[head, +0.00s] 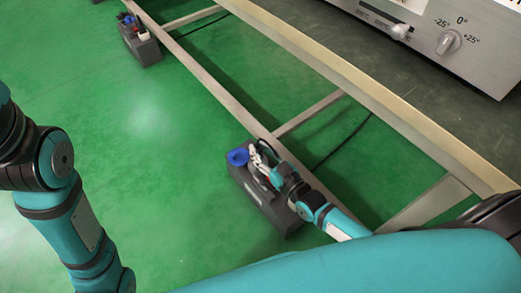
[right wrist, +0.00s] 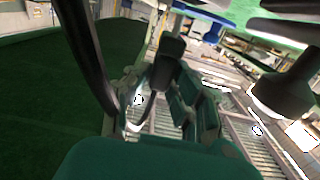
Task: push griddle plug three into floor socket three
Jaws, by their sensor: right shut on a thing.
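A dark grey floor socket box (head: 252,190) with a blue round socket or cap (head: 238,157) on its far left end stands on the green floor. My right gripper (head: 262,160) is over the top of this box, close to the blue part. It is shut on a dark plug, which is largely hidden by the fingers in the head view. In the right wrist view, a dark plug-like piece (right wrist: 170,65) shows by my fingers. I cannot tell whether the plug is in a socket. My left gripper is out of view.
Another dark floor box (head: 142,46) with blue and red parts stands farther back. A beige metal frame (head: 335,70) runs diagonally beside the boxes, with a black cable (head: 345,140) on the floor within it. A steel panel with a knob (head: 449,43) is at upper right. Green floor at left is clear.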

